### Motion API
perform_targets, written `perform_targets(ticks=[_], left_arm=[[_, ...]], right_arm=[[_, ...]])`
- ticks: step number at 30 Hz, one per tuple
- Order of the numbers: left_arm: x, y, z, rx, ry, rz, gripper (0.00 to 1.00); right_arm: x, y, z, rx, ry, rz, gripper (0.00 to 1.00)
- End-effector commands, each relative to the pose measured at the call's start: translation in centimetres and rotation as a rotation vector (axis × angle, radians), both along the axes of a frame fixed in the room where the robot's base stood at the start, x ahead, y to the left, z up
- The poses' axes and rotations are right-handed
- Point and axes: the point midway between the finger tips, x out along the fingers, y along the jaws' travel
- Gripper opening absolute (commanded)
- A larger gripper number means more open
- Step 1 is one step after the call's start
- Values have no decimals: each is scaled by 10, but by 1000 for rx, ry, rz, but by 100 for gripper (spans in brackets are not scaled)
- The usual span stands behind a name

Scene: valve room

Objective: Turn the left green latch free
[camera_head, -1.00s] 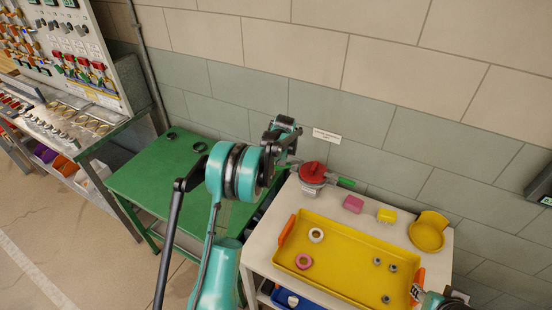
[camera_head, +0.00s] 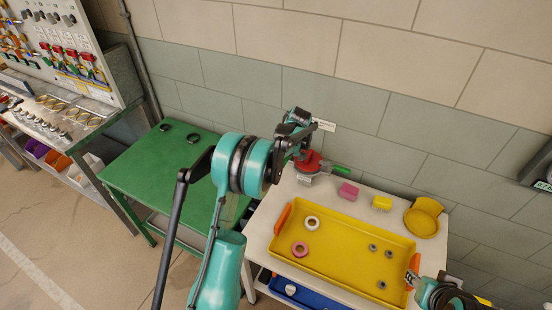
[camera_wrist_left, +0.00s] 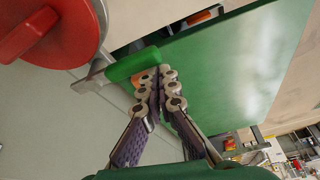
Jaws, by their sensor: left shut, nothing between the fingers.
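The red round valve (camera_head: 310,160) stands at the back left of the white cart. It fills the top left of the left wrist view (camera_wrist_left: 62,38). The left green latch (camera_wrist_left: 132,65) sticks out beside the valve on a grey metal lever in the left wrist view. In the head view my left arm hides it. Another green latch (camera_head: 341,170) shows at the valve's right. My left gripper (camera_wrist_left: 158,74) is shut and empty, its fingertips at the green grip's outer end; I cannot tell if they touch. My right gripper (camera_head: 411,277) is by the tray's right handle, its opening unclear.
A yellow tray (camera_head: 345,262) with rings and nuts sits on the white cart (camera_head: 262,222). A pink block (camera_head: 348,191), a yellow block (camera_head: 381,203) and a yellow round dish (camera_head: 422,223) stand behind it. A green table (camera_head: 150,185) is at the left. The wall is close behind the valve.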

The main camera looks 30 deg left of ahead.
Motion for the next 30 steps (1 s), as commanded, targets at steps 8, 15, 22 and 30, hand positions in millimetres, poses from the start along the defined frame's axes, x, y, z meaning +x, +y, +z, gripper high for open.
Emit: perform_targets(ticks=[8, 15, 22, 30], left_arm=[[-1, -6, 0, -3, 0, -2, 0], [-1, -7, -1, -5, 1, -4, 0], [-1, -6, -1, -7, 1, -4, 0], [-6, 28, -2, -3, -1, -3, 0]], right_arm=[[0, 0, 0, 0, 0, 0, 35], [0, 0, 0, 0, 0, 0, 35], [0, 0, -1, 0, 0, 0, 35], [0, 0, -5, 0, 0, 0, 35]])
